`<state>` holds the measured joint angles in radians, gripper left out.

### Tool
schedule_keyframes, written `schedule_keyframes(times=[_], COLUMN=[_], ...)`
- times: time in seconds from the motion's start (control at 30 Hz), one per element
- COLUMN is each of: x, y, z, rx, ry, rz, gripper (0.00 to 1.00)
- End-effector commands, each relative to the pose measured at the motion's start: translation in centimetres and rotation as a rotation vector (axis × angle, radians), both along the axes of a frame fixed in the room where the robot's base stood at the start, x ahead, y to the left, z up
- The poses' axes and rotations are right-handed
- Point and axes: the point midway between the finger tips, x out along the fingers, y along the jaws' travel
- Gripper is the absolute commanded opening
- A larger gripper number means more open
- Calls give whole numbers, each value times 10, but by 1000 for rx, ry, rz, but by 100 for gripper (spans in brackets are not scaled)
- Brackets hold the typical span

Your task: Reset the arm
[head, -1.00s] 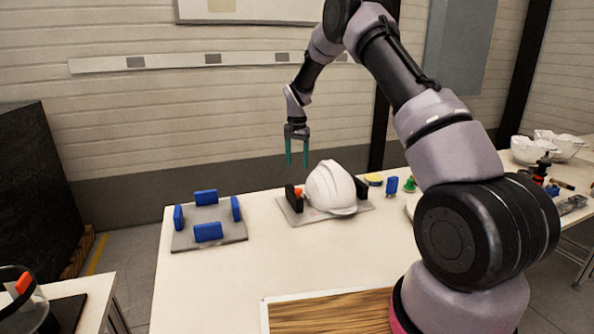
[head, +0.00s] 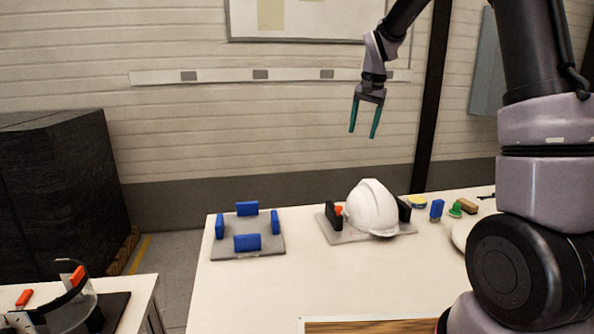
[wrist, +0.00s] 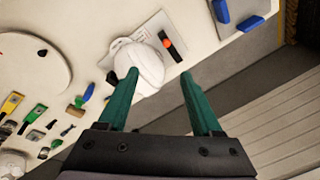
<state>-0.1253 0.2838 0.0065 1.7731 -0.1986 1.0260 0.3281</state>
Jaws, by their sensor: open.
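My gripper (head: 364,118) has two teal fingers and hangs in the air above and behind the table, pointing down. Its fingers are apart with nothing between them. It also shows in the wrist view (wrist: 160,95). A white helmet shell (head: 371,208) sits below it on a grey plate (head: 345,234) between black blocks, with a red-orange part at its left. The helmet shell also shows in the wrist view (wrist: 142,62), beyond the fingertips.
A grey fixture plate (head: 247,248) with several blue blocks stands at the table's left. A blue block (head: 437,209) and a green item (head: 455,209) lie right of the helmet. A side table (head: 135,290) at lower left holds a clear visor (head: 68,312). The table's middle is clear.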

Motion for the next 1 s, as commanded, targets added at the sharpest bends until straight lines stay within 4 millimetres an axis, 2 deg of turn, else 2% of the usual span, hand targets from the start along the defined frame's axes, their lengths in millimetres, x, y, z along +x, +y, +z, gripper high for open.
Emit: schedule_keyframes(times=[0.03,0.2,0.5,0.63,0.8,1.0], x=[-16,-68,-168,-211,-263,-301], y=[-6,-19,-37,-42,-47,-49], z=[18,60,103,109,108,99], rx=[5,21,37,39,38,34], ry=[-26,-98,-229,-286,-360,-417], rz=[4,28,69,87,108,127], gripper=[66,66,66,66,66,66])
